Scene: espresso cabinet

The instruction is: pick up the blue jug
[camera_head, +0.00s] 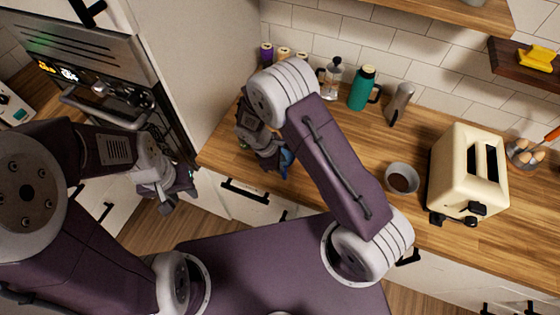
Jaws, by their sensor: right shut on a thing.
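A small part of the blue jug (287,160) shows beside my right gripper (277,160), at the left end of the wooden counter near its front edge. My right gripper is shut on the jug. The gripper and wrist hide most of the jug, so I cannot tell whether it touches the counter. My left gripper (168,203) hangs low at the left, in front of the oven and apart from the jug. I cannot make out the gap between its fingers.
On the wooden counter (330,130), a teal flask (362,88), a French press (331,77), a grey container (400,102) and small jars (266,54) stand along the tiled wall. A bowl (402,178) and a cream toaster (456,170) stand to the right. A tall cabinet side borders the left.

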